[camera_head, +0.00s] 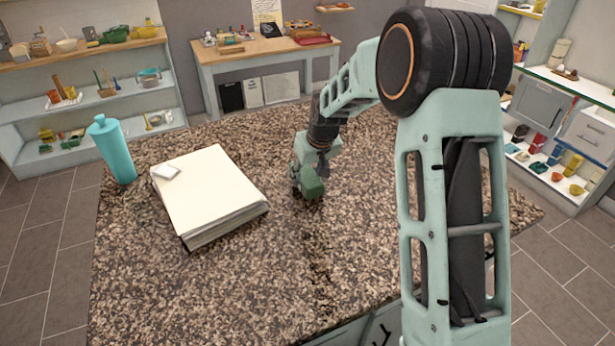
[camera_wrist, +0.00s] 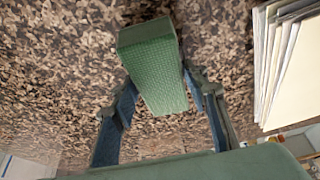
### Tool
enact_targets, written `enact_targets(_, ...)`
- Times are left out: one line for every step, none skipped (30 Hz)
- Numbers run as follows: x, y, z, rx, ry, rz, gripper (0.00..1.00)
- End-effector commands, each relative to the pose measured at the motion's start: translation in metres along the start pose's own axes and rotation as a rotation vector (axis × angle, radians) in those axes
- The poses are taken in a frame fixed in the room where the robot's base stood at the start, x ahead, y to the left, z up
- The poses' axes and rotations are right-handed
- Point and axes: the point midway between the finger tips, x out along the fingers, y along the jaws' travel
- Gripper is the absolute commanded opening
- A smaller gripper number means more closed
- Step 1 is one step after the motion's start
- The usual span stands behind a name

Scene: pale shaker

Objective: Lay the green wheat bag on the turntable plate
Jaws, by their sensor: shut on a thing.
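The green wheat bag (camera_wrist: 153,62) looks like a textured green block in the wrist view, between the two blue-padded fingers of my gripper (camera_wrist: 160,88). My gripper is shut on it, and the bag's far end sticks out past the fingertips. In the head view the bag (camera_head: 314,188) shows as a small green shape at the end of my arm, low over the speckled countertop (camera_head: 290,270). I cannot tell whether it touches the counter. I cannot make out a turntable plate in either view.
A teal bottle (camera_head: 112,150) stands at the counter's left edge. The counter's front middle is clear. Shelves and a wooden-topped table (camera_head: 265,47) stand beyond.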

Motion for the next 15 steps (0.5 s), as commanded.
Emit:
enact_targets(0.0058, -0.0003, 0.0025, 0.000, -0.001, 0.000, 0.10)
enact_targets(0.0080, -0.0002, 0.0033, 0.000, 0.000, 0.000, 0.10)
enact_targets(0.0095, -0.0001, 0.0035, -0.001, 0.003, 0.001, 0.10)
enact_targets(0.0098, 0.0000, 0.0033, -0.001, 0.004, 0.001, 0.10)
enact_targets(0.0096, 0.0001, 0.0032, -0.001, 0.004, 0.001, 0.10)
enact_targets(0.0094, 0.0001, 0.0030, -0.001, 0.004, 0.001, 0.10)
enact_targets(0.0094, 0.0001, 0.0031, -0.001, 0.004, 0.001, 0.10)
enact_targets(0.0094, 0.0001, 0.0031, -0.001, 0.004, 0.001, 0.10)
enact_targets(0.0095, 0.0001, 0.0032, -0.001, 0.004, 0.001, 0.10)
enact_targets(0.0100, 0.0001, 0.0035, -0.001, 0.004, 0.001, 0.10)
enact_targets(0.0109, 0.0000, 0.0039, -0.001, 0.004, 0.001, 0.10)
enact_targets(0.0125, 0.0001, 0.0046, -0.001, 0.003, 0.001, 0.10)
enact_targets(0.0136, 0.0000, 0.0051, -0.001, 0.003, 0.001, 0.10)
enact_targets(0.0132, -0.0001, 0.0056, -0.001, 0.001, 0.001, 0.44)
enact_targets(0.0126, -0.0001, 0.0054, 0.000, 0.001, 0.000, 0.48)
